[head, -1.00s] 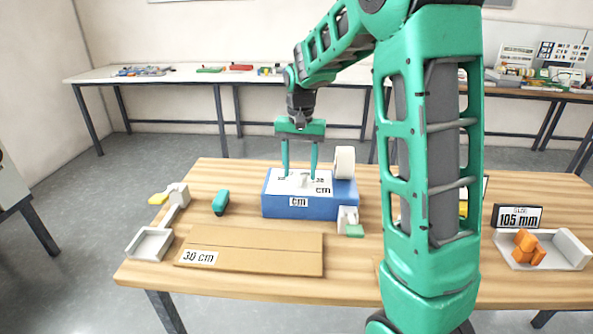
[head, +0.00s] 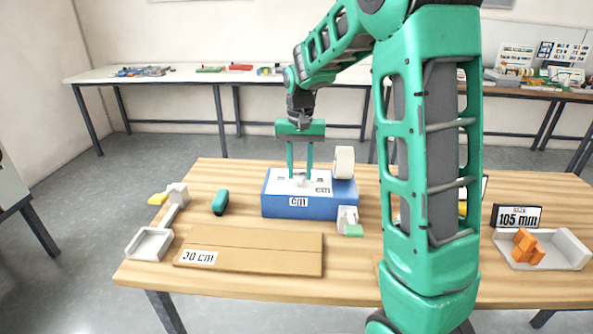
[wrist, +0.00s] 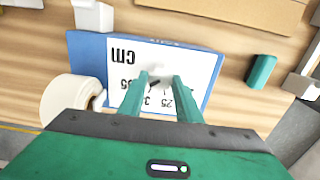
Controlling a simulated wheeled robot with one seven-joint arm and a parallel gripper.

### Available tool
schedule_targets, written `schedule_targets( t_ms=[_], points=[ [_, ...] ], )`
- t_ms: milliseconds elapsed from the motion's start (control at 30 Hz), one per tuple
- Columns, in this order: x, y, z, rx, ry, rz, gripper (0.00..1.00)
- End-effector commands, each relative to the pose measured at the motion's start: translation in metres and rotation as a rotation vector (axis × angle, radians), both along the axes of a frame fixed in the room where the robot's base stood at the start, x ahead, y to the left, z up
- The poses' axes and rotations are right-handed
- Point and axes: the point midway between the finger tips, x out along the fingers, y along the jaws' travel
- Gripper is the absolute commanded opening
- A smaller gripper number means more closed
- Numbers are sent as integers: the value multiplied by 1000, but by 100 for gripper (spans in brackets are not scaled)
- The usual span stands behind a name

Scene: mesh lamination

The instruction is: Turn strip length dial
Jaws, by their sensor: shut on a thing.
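A blue box (head: 280,208) with a white top face and a "cm" label stands near the middle of the wooden table. The strip length dial (wrist: 153,81) is on the white face, which carries numbers around it; most of the dial is hidden between the fingers. My gripper (head: 300,176) points down from above, with its two green fingers shut on the dial. The fingers also show in the wrist view (wrist: 160,83), close to the white face. The dial's pointer setting is too small to read.
A white tape roll (head: 344,162) stands at the box's right end. A cardboard piece (head: 260,250) marked 30 cm lies in front. A teal object (head: 220,202) and a tray (head: 150,243) are left. A 105 mm sign (head: 517,217) stands right.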

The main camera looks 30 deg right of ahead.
Motion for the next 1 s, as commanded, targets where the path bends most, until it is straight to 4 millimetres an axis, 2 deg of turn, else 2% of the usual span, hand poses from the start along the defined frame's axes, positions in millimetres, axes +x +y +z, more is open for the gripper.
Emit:
schedule_targets(
  t_ms=[600,1000],
  points=[
    [2,3,1,1,-5,462,9],
    [2,3,1,0,-5,588,9]
  ],
)
